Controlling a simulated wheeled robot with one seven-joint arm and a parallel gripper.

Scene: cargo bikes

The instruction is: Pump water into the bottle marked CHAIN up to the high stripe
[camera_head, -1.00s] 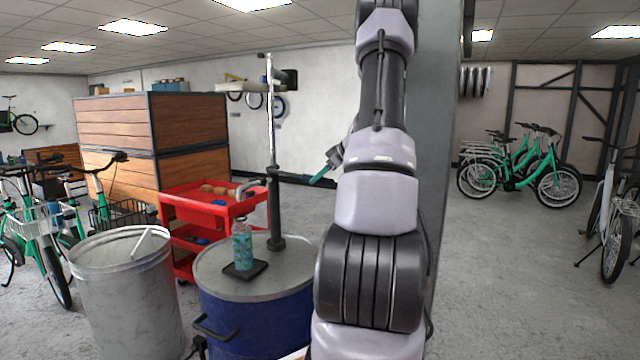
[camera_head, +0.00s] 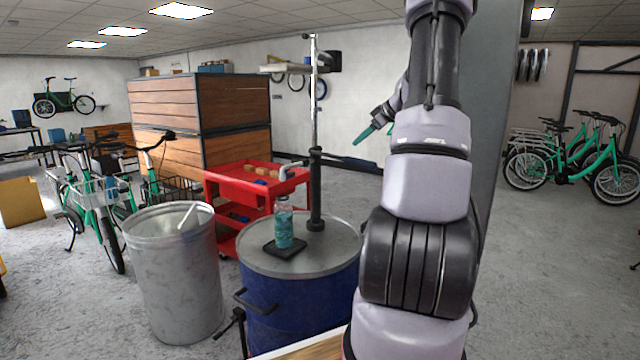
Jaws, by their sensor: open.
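A clear bottle with a teal pattern (camera_head: 284,226) stands upright on a small black pad (camera_head: 275,248) on top of the blue drum (camera_head: 290,305). Its lettering and any stripe are too small to read, and I cannot tell its water level. The hand pump has a black column (camera_head: 316,190) on the drum lid and a tall silver rod (camera_head: 313,90) rising from it. Its spout (camera_head: 290,166) reaches left, over the bottle's mouth. My gripper (camera_head: 365,134), with teal fingertips, is open and apart from the pump, to the right of the rod. My arm partly hides it.
A grey metal bin (camera_head: 172,285) stands left of the drum. A red tool cart (camera_head: 228,188) stands behind them, before a large wooden crate (camera_head: 190,110). Green bikes (camera_head: 100,205) stand at left and more (camera_head: 580,160) at right.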

